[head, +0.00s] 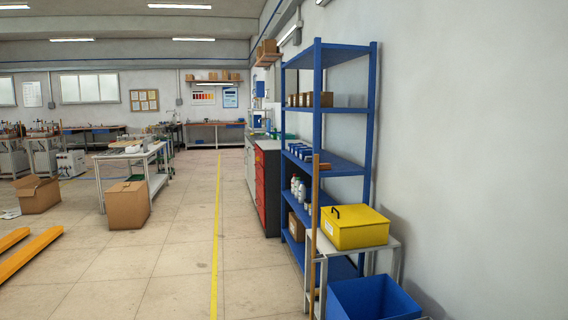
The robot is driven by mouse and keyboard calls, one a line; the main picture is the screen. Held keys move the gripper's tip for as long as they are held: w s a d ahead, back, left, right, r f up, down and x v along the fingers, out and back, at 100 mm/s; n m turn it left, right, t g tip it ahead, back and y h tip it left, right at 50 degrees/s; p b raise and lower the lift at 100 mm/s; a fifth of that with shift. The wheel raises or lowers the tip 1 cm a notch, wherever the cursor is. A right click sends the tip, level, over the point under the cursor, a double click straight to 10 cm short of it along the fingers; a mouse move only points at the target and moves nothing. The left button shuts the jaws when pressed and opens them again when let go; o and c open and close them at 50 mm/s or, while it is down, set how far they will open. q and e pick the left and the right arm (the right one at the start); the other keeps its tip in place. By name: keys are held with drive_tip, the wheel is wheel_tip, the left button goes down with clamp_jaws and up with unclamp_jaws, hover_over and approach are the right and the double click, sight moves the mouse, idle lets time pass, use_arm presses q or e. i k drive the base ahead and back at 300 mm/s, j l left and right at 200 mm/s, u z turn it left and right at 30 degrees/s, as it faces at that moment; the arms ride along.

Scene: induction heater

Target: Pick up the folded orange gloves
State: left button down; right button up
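I see no folded orange gloves that I can make out in the head view. Neither of my grippers is in view. The tops of the distant benches are too small and cluttered to tell what lies on them.
A blue shelf rack (318,160) stands along the right wall, with a small table (394,245) bearing a yellow box (354,229) and a blue bin (372,300) before it. Cardboard boxes (127,206) (37,195) and orange forks (30,255) are left. The floor along the yellow line (216,230) is clear.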

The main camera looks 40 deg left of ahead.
sight(323, 166)
drive_tip(key=i+j+u, duration=0.7)
drive_tip(key=i+j, duration=0.95)
drive_tip(key=i, duration=0.2)
drive_tip(key=i+j, duration=0.45)
drive_tip(key=i, duration=0.1)
